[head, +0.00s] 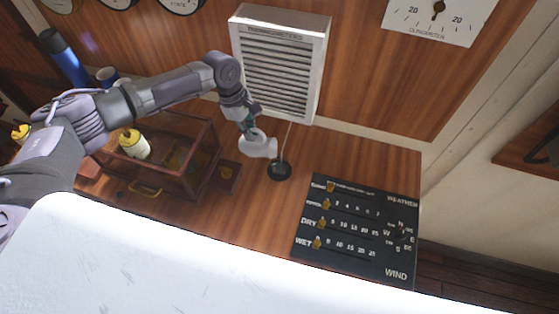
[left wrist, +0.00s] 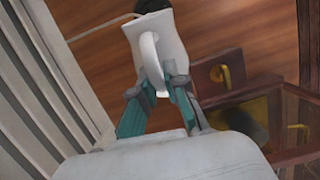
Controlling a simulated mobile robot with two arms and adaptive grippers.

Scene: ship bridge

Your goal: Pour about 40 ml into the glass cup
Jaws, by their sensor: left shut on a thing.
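My left gripper (head: 249,124) is shut on a white jug (head: 262,147) and holds it by its handle, tilted, above the wooden counter. In the left wrist view the fingers (left wrist: 158,85) close on the handle of the jug (left wrist: 172,45). Just right of the jug is a small dark round vessel or base (head: 279,170); a thin pale cord runs down to it from the louvred box. I cannot tell whether this is the glass cup. In the left wrist view the jug partly hides this dark thing (left wrist: 152,5). My right gripper is not in view.
The louvred white box (head: 280,68) hangs on the wall behind the jug. A wood-framed glass case (head: 190,170) stands at left, with a yellow-white bottle (head: 134,145) by it. A black weather board (head: 358,235) lies at right. A blue bottle (head: 65,60) and mug (head: 107,76) stand back left.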

